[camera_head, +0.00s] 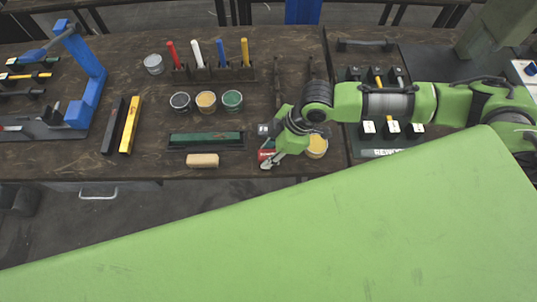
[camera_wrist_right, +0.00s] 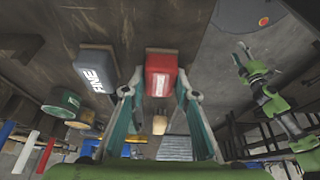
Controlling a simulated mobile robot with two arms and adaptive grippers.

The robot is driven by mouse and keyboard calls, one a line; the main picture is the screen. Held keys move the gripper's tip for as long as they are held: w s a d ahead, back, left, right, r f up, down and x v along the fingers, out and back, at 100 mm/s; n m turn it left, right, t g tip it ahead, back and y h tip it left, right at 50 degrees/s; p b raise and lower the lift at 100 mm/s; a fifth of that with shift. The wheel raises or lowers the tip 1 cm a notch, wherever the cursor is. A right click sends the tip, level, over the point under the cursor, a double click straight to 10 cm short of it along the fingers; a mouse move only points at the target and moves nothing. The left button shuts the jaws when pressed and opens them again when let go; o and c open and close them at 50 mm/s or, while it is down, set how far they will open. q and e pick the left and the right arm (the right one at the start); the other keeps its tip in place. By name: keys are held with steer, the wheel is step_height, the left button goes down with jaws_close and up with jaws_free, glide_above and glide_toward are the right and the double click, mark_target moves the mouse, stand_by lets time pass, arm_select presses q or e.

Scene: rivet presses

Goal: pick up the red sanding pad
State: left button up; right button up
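The red sanding pad (camera_head: 266,155) lies near the front edge of the dark wooden bench, partly hidden by my right gripper (camera_head: 273,150) in the head view. In the right wrist view the red pad (camera_wrist_right: 160,74) sits between the two fingertips of my right gripper (camera_wrist_right: 158,93). The fingers are spread, one on each side of it, with a visible gap at the left finger. A green arm with a small gripper (camera_wrist_right: 244,52) at the right of the wrist view seems to be my left one. It is too small to read.
A grey pad marked FINE (camera_wrist_right: 97,72) lies beside the red one. A yellow-topped can (camera_head: 316,146) stands close to the right gripper. A tan block (camera_head: 202,161) and a green bar (camera_head: 206,138) lie to the left. Several open cans (camera_head: 206,101) stand behind.

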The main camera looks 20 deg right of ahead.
mark_target(263, 155)
steer(key=shift+c, duration=0.2)
steer(key=shift+r, duration=0.45)
step_height(263, 155, up, 3)
steer(key=shift+s+a+f+b, duration=0.1)
steer(key=shift+a+f+b, duration=0.1)
steer(key=shift+b, duration=0.4)
steer(key=s+a+r+p, duration=0.2)
steer(key=s+a+r, duration=0.5)
steer(key=s+r, duration=0.2)
steer(key=s, duration=0.2)
steer(key=shift+s+a+r, duration=0.15)
steer(key=shift+s+r, duration=0.15)
